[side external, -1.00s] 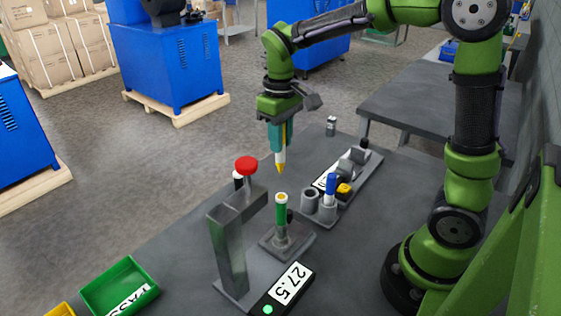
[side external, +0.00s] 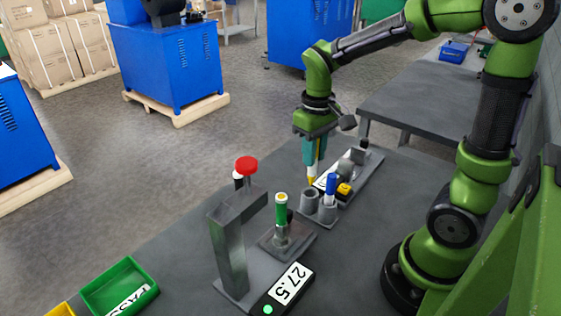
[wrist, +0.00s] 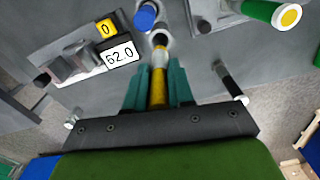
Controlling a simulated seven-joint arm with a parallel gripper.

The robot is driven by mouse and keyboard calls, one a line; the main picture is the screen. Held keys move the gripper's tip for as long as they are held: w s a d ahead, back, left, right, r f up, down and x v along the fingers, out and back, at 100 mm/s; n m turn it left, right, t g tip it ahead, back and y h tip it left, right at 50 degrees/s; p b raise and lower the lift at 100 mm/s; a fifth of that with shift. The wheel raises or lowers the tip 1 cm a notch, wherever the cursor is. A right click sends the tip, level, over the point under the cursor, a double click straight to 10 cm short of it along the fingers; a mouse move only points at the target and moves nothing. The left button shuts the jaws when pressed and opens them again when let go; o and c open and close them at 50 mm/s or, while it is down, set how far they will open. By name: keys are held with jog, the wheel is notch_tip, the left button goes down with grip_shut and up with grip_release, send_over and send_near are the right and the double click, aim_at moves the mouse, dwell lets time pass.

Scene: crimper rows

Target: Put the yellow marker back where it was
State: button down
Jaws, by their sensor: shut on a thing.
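In the wrist view the marker (wrist: 158,88) lies between the teal fingers (wrist: 157,88), pointing at a grey cup (wrist: 160,38). In the side view the marker's lower end is just above or behind the empty-looking left cup (side external: 310,203); I cannot tell if it touches the rim. A blue marker (side external: 331,184) stands in the cup beside it (side external: 327,215), and its blue end shows in the wrist view (wrist: 146,17).
A green marker (side external: 281,211) stands in a fixture beside a grey press (side external: 231,245) with a red knob (side external: 246,166). A green tray (side external: 119,287) is at front left.

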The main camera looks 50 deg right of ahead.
aim_at(312, 179)
notch_tip(312, 179, down, 8)
jog(key=shift+r, duration=0.15)
dwell(0.4)
jog(key=c, duration=1)
grip_release()
notch_tip(312, 179, up, 11)
jog(key=shift+s+a+r, duration=0.1)
jog(key=shift+a+r, duration=0.05)
jog(key=shift+r, duration=0.5)
jog(key=s+a+r+t, duration=0.1)
jog(key=s+a+t, duration=0.1)
jog(key=s+a+r+m+t+y, duration=0.1)
jog(key=s+a+t, duration=0.1)
jog(key=s+a+r+m+t+y, duration=0.1)
jog(key=s+a+r+t, duration=0.1)
jog(key=t, duration=0.1)
jog(key=shift+s+a, duration=0.25)
jog(key=shift+s, duration=0.15)
